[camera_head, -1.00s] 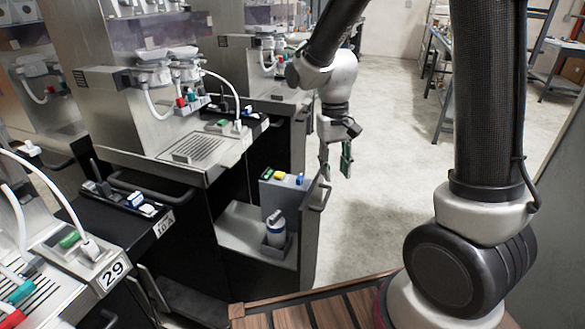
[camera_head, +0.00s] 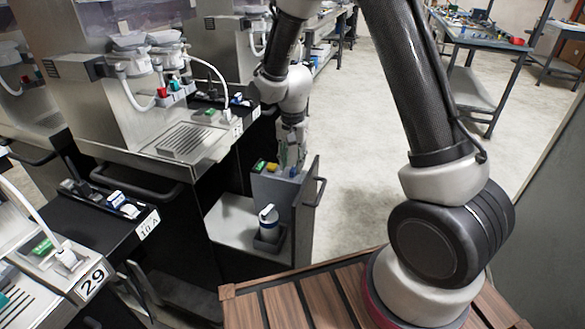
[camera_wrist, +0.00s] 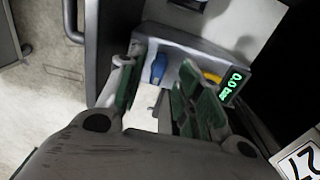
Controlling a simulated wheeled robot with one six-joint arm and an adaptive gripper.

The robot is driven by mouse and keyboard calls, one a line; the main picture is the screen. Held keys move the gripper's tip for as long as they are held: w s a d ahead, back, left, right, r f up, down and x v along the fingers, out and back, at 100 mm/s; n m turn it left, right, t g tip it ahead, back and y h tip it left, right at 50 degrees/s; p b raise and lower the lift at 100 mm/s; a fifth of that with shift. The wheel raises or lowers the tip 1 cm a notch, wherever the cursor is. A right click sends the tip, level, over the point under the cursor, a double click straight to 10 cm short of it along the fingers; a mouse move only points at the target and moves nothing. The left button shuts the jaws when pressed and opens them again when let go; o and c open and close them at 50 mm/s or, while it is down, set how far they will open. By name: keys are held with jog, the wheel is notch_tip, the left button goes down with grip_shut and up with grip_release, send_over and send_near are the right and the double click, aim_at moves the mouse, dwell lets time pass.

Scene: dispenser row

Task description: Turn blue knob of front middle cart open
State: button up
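The front middle cart's control box (camera_head: 272,190) has a green display (camera_head: 259,166), a yellow knob (camera_head: 272,167) and a blue knob (camera_head: 292,172). In the wrist view the blue knob (camera_wrist: 158,68) stands on the box, in line with the gap between my fingertips. The yellow knob (camera_wrist: 211,77) is partly behind my right finger, beside the lit display (camera_wrist: 231,86). My gripper (camera_wrist: 163,78) is open and empty, with green-padded fingers. In the head view my gripper (camera_head: 291,153) hangs down just above the box, at its blue-knob end. I cannot tell whether a finger touches the box.
A cart handle (camera_head: 318,190) sticks out to the right. The machine's drip tray (camera_head: 188,142) juts out at the left. The floor (camera_head: 365,170) to the right is clear.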

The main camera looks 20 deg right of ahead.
aim_at(293, 171)
jog(key=shift+f, duration=1.4)
grip_shut()
